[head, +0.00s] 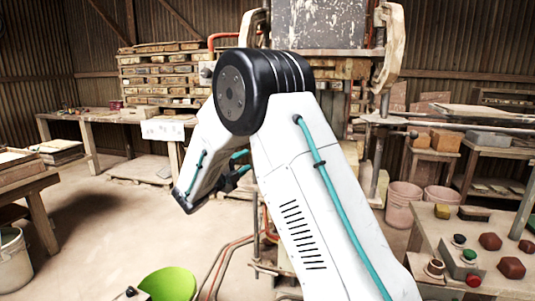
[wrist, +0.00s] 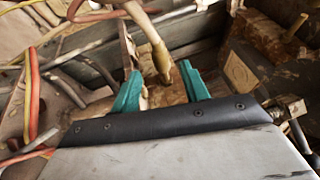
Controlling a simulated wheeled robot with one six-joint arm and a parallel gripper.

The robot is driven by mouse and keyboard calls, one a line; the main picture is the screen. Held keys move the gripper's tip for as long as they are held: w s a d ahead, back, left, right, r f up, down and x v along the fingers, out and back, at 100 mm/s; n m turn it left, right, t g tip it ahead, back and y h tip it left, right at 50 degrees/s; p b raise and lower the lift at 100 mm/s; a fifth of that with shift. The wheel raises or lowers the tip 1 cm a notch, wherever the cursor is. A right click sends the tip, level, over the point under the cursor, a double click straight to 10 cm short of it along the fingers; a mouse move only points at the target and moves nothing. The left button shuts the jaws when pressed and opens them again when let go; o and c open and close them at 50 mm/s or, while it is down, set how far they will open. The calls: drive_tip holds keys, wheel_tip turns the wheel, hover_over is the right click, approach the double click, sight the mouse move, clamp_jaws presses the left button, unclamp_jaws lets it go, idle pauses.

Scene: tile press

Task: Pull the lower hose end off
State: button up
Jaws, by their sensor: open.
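In the wrist view, a tan hose end (wrist: 160,58) comes down from a brownish hose at the top and narrows to a darker tip. It shows between and just beyond the two teal fingers of my gripper (wrist: 160,88). The fingers are apart, with a gap on either side of the hose end; I cannot tell its depth from them. In the head view my gripper (head: 240,170) is small and partly hidden by my own arm, near the front of the press. The hose end cannot be made out there.
Yellow and red hoses (wrist: 33,95) run down the left of the wrist view. A wooden block (wrist: 245,72) and metal bars crowd the right. In the head view, red hoses (head: 228,262) cross the floor, and a lime-green round object (head: 168,284) is at the bottom.

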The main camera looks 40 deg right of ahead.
drive_tip(key=x, duration=0.7)
drive_tip(key=shift+d, duration=0.1)
